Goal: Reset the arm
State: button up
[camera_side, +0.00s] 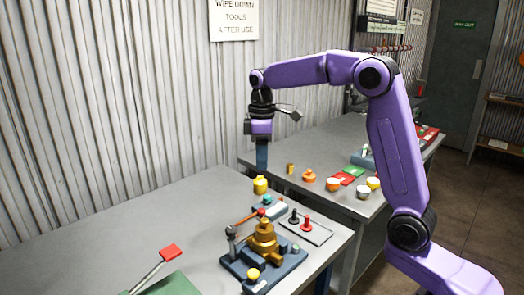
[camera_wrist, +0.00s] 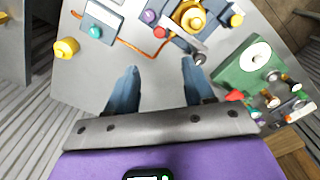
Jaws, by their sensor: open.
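My gripper (camera_side: 262,155) hangs pointing down from the purple arm in the side view, above the tables and clear of the objects there. In the wrist view its two blue fingers are spread apart, and the space between the fingertips (camera_wrist: 159,68) holds only bare grey tabletop. A brass valve on a blue base (camera_side: 264,240) stands on the near table in the side view. It also shows at the top of the wrist view (camera_wrist: 188,16), beyond the fingers. My gripper touches none of these things.
A yellow piece (camera_side: 260,184) stands behind the valve, and a tray (camera_side: 318,234) with red and black knobs lies beside it. A red-tipped lever (camera_side: 170,252) rises from a green board at front left. Small orange and white items (camera_side: 333,184) sit on the far table. The near table's left side is clear.

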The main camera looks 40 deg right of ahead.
jog(key=shift+r, duration=0.75)
jog(key=s+a+f+n, duration=0.15)
jog(key=s+a, duration=0.25)
jog(key=s, duration=0.4)
jog(key=s+a+f, duration=0.2)
jog(key=s+a, duration=0.2)
jog(key=s, duration=0.4)
jog(key=s+d+f+n, duration=0.1)
jog(key=s+f, duration=0.2)
jog(key=s, duration=0.6)
jog(key=s+d+f+n, duration=0.1)
jog(key=s+d+f, duration=0.1)
jog(key=s, duration=0.8)
jog(key=shift+f, duration=0.6)
jog(key=shift+d, duration=0.1)
